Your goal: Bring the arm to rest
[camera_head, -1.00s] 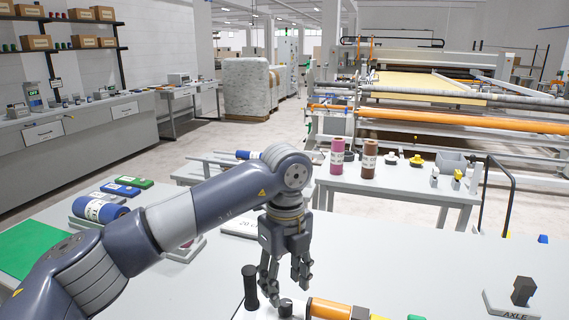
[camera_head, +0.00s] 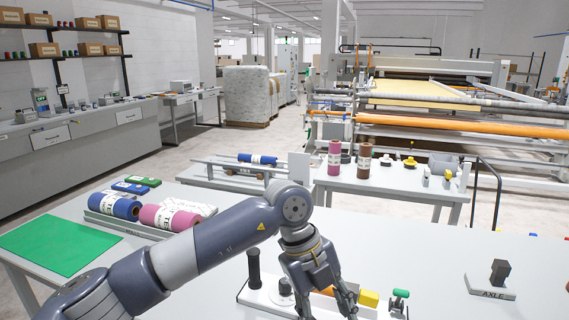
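My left arm (camera_head: 215,238) reaches in from the left across the grey table (camera_head: 420,265). My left gripper (camera_head: 328,300) points down at the bottom middle, above or just in front of a white-based fixture (camera_head: 262,297). Its fingers look spread, and I see nothing held between them. They partly hide the fixture and an orange part (camera_head: 327,291) behind them. My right gripper is not in view.
The fixture carries a black upright handle (camera_head: 254,267), a yellow block (camera_head: 369,298) and a green knob (camera_head: 400,293). An AXLE stand (camera_head: 490,293) is at right. Fabric rolls (camera_head: 165,217) and a green mat (camera_head: 55,247) lie left. Table right of the fixture is mostly clear.

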